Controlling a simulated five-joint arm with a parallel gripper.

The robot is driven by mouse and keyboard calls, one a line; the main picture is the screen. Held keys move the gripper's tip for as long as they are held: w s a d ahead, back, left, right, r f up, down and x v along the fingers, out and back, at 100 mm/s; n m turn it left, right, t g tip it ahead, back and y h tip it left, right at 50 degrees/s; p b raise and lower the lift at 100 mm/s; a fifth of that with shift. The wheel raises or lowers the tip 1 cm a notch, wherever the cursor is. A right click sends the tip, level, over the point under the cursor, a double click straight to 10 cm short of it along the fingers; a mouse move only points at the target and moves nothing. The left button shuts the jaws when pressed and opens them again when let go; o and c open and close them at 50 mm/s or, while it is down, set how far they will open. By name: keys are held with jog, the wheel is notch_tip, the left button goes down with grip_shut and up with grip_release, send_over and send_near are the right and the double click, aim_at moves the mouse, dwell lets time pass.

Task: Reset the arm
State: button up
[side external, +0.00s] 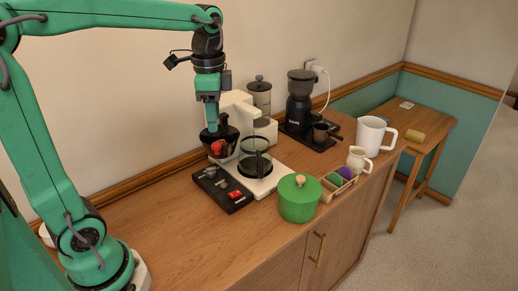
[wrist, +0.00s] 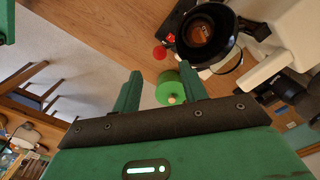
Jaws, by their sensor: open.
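My gripper (side external: 212,124) hangs from my teal arm, pointing down, in front of the white coffee maker (side external: 240,107). It is just above a black cone-shaped basket (side external: 229,146) with a red part. In the wrist view my gripper (wrist: 160,88) has its two green fingers apart with nothing held between them. The black basket (wrist: 232,42) is open at the top there, with something brown inside, and lies beyond the fingertips. The side view does not show clearly whether a fingertip touches the basket.
A glass carafe (side external: 256,163) stands on the coffee maker's base. A dark panel with a red switch (side external: 235,195), a green lidded pot (side external: 299,199), a black grinder (side external: 299,100), a white mug (side external: 370,136) and a small jug (side external: 358,159) are nearby. The counter's left front (side external: 180,235) is clear.

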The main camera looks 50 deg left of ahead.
jog(key=shift+r, duration=0.7)
jog(key=shift+s, duration=0.1)
jog(key=s+d+f+n+t, duration=0.2)
jog(key=s+n, duration=0.2)
jog(key=s, duration=0.1)
jog(key=s+d+f+n+t, duration=0.1)
jog(key=s+f+n+t, duration=0.1)
jog(key=s, duration=0.4)
jog(key=shift+d+f+n+t, duration=0.3)
jog(key=shift+d+n+t, duration=0.1)
jog(key=shift+n+t, duration=0.45)
